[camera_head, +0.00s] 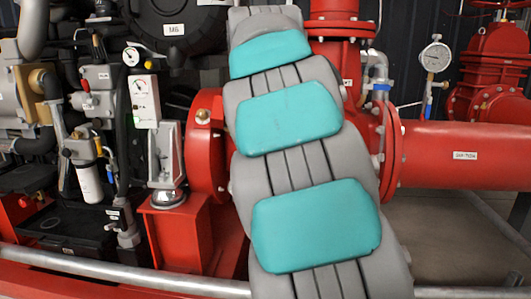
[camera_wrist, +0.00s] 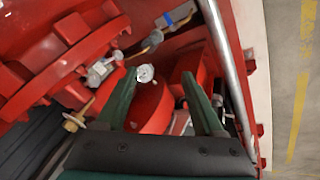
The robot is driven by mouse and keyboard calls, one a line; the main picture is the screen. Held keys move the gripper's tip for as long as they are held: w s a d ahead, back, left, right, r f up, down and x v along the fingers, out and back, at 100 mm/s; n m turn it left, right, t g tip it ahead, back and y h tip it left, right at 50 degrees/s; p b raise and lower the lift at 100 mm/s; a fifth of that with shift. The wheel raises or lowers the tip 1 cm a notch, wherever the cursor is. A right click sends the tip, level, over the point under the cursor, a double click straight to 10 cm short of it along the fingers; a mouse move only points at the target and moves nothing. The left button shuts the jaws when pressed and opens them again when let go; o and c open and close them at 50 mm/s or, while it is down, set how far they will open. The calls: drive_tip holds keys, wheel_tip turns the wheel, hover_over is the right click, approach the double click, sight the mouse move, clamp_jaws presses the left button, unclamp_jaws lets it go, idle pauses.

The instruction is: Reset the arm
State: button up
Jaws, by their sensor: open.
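My arm, with grey links and teal pads, rises through the middle of the head view and hides part of the red pump behind it. My gripper cannot be made out in the head view. In the wrist view my gripper (camera_wrist: 154,78) has its two dark green fingers spread apart with nothing held between them. A small silver fitting (camera_wrist: 146,73) shows between the fingertips, against red pump parts; I cannot tell how far beyond them it is.
A red pipe (camera_head: 465,155) runs to the right, with a pressure gauge (camera_head: 436,57) above it. Engine parts and a white filter (camera_head: 88,182) stand at left. A metal rail (camera_head: 120,275) crosses the front. In the wrist view, clear floor (camera_wrist: 292,110) lies at right.

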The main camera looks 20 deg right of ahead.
drive_tip(key=shift+s+f, duration=0.15)
drive_tip(key=shift+s, duration=0.15)
drive_tip(key=shift+s, duration=0.1)
